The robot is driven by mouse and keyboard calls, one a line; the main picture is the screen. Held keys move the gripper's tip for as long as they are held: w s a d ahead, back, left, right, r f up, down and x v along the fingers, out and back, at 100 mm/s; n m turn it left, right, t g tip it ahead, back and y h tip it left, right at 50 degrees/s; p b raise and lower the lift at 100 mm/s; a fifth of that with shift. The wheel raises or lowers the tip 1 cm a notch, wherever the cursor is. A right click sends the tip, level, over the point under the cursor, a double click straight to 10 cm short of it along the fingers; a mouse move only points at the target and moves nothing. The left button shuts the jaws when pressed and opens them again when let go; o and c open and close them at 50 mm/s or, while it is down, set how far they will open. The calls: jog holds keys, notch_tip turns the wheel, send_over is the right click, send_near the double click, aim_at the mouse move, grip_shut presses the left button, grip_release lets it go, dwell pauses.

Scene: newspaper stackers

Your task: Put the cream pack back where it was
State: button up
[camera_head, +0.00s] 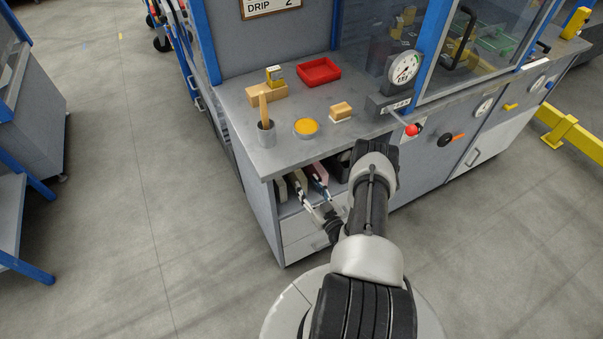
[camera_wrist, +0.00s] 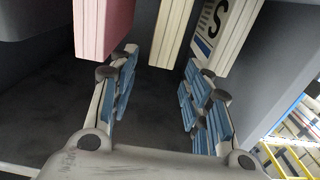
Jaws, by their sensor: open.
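The cream pack (camera_wrist: 172,32) stands on edge in the middle of the wrist view, between a pink pack (camera_wrist: 103,25) on the left and a white pack marked "S" (camera_wrist: 222,35) on the right. In the head view the cream pack (camera_head: 298,180) shows in the open shelf under the bench. My gripper (camera_wrist: 160,75) is open, its blue-padded fingers pointing into the shelf, one to each side of the cream pack's near end. Gaps show on both sides. I cannot tell how deep the pack lies between the fingers. My gripper (camera_head: 310,194) is at the shelf opening in the head view.
The pink pack (camera_head: 319,174) and another pale pack (camera_head: 280,189) flank the cream pack closely. The grey bench top (camera_head: 230,98) above holds a red tray (camera_head: 319,72), a yellow bowl (camera_head: 306,127) and a cup (camera_head: 266,134). Open floor (camera_head: 110,200) lies to the left.

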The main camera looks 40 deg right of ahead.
jog(key=shift+p+v, duration=0.35)
jog(key=shift+v, duration=1.5)
